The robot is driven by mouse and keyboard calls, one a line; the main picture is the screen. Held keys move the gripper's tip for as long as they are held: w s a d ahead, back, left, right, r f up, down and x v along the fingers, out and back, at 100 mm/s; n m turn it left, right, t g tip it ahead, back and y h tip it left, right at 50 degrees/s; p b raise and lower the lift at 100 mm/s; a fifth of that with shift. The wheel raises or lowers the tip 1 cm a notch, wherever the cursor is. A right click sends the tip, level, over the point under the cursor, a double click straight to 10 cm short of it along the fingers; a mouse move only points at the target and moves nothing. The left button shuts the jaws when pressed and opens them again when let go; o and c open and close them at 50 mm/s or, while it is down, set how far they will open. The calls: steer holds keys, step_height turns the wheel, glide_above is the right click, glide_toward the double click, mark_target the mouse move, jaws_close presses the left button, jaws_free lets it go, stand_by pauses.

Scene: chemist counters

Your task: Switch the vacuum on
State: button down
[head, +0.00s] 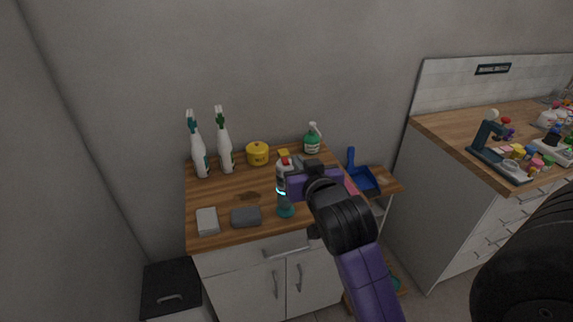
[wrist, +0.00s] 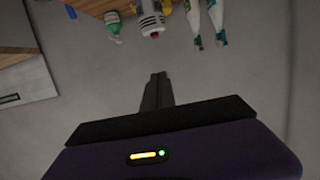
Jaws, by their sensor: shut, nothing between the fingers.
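I cannot pick out a vacuum for certain in either view. My gripper (wrist: 158,78) is shut and empty, its dark fingers together in the wrist view. In the head view its purple body is over the right part of the wooden counter (head: 230,189); the fingertips cannot be made out there. A white bottle with a red top (head: 284,174) stands close beside it, partly hidden, and also shows beyond the fingertips in the wrist view (wrist: 151,18). A teal item (head: 286,210) with a cyan glow above it is near the counter front, partly covered. No switch can be made out.
Two white spray bottles (head: 200,155) (head: 225,152), a yellow pot (head: 258,154) and a green bottle (head: 312,142) stand at the back. Two sponge-like blocks (head: 207,221) (head: 246,217) lie in front. A blue dustpan (head: 362,177) is at right. Another counter (head: 450,128) holds a microscope (head: 488,135).

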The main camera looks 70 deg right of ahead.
stand_by(0.3)
steer(key=b+x, duration=0.5)
steer(key=b, duration=0.5)
steer(key=shift+f+b, duration=0.2)
steer(key=shift+b, duration=0.1)
glide_above(285, 161)
steer(key=s+a, duration=0.2)
steer(key=f, duration=0.1)
steer(key=shift+a+f, duration=0.1)
steer(key=shift+f, duration=1.85)
